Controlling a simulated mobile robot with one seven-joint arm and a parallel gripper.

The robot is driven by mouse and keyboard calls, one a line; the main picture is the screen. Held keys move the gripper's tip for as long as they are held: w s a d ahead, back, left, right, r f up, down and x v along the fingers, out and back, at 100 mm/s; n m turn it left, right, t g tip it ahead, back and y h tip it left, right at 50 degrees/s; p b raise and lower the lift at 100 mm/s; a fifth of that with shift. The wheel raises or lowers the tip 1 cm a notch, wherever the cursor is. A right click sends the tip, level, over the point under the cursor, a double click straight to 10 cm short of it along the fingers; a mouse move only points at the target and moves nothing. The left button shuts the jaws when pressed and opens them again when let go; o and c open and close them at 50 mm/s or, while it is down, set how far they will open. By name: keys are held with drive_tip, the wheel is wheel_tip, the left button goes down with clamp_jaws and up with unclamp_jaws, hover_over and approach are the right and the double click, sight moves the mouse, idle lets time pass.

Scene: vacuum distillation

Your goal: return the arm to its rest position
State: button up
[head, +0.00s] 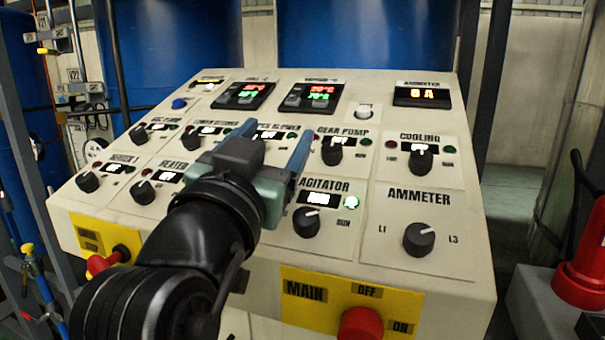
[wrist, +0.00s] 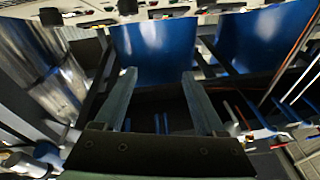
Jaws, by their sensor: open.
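My gripper (head: 268,148) is over the middle of the sloped control panel (head: 455,290) in the head view. Its two blue fingers are spread apart with nothing between them. My black arm comes up from the lower left and hides part of the panel. In the wrist view my gripper (wrist: 160,95) also shows open and empty, with blue tanks (wrist: 155,50) beyond the fingers. I cannot tell the exact gap between the fingers and the panel.
The agitator knob (head: 306,222) is close to the right of my gripper, with a lit green lamp beside it. The ammeter knob (head: 419,238) and red main switch (head: 361,324) stick out nearby. A red object (head: 583,268) stands at the right.

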drive_tip(key=s+d+r+n+t+y+p, duration=0.1)
drive_tip(key=s+d+r+n+t+y, duration=0.1)
drive_tip(key=s+r+t, duration=0.35)
drive_tip(key=s+d+r+n+t+y, duration=0.2)
drive_tip(key=s+r+n+y, duration=0.1)
drive_tip(key=s+r, duration=0.55)
wheel_tip(320, 180, up, 10)
drive_tip(key=s+p, duration=0.1)
drive_tip(key=p, duration=1)
drive_tip(key=shift+a+f, duration=0.15)
drive_tip(key=shift+a, duration=0.1)
